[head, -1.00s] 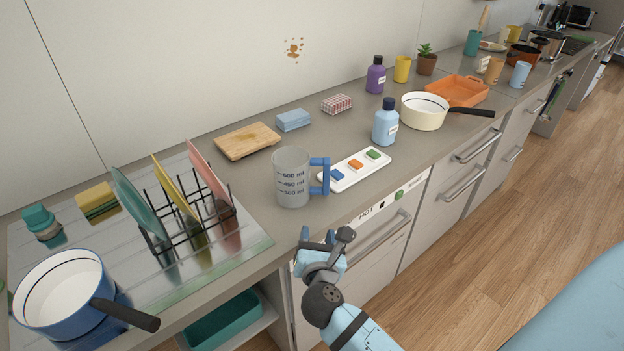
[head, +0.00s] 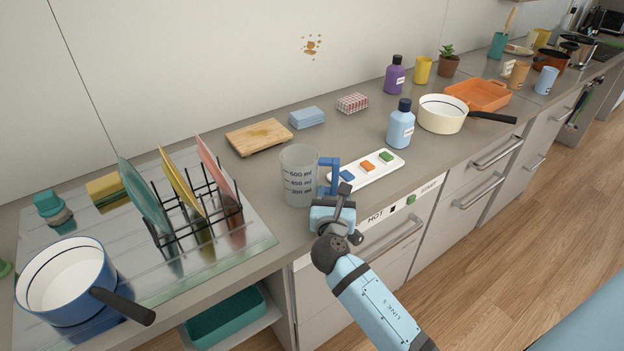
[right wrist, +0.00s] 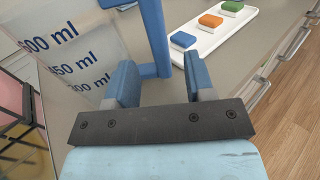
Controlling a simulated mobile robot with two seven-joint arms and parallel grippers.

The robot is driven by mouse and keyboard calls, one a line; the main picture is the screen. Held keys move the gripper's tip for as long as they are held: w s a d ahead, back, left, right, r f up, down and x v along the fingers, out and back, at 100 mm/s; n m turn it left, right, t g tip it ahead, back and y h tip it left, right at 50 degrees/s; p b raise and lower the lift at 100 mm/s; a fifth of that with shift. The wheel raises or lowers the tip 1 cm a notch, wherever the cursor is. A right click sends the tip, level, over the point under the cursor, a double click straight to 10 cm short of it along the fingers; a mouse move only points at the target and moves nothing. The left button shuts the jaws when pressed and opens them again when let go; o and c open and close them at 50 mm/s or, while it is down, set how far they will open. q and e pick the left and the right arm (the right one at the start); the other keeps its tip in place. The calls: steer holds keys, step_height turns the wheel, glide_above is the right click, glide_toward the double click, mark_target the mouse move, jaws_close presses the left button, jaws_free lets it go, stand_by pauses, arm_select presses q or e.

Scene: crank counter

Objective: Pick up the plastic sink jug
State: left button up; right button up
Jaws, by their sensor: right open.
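The plastic sink jug (head: 297,178) stands upright on the counter, see-through grey with dark ml markings and a blue handle (head: 331,165) on its right side. My right gripper (head: 335,190) is open at the near side of the handle, low over the counter's front edge. In the right wrist view the open fingers (right wrist: 160,82) point at the handle (right wrist: 156,38), which shows just beyond and between the fingertips. The jug's wall (right wrist: 65,50) is left of the left finger. I cannot tell whether the fingers touch the handle. My left gripper is not in view.
A white panel (head: 393,173) with coloured buttons lies right of the handle. A dish rack with plates (head: 197,195) stands left, beside a blue pot (head: 65,280). A cutting board (head: 258,137) lies behind the jug. A light-blue bottle (head: 401,128) stands behind the panel.

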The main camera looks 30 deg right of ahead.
mark_target(335, 185)
steer(key=x, duration=0.5)
steer(key=shift+w, duration=0.1)
jaws_close()
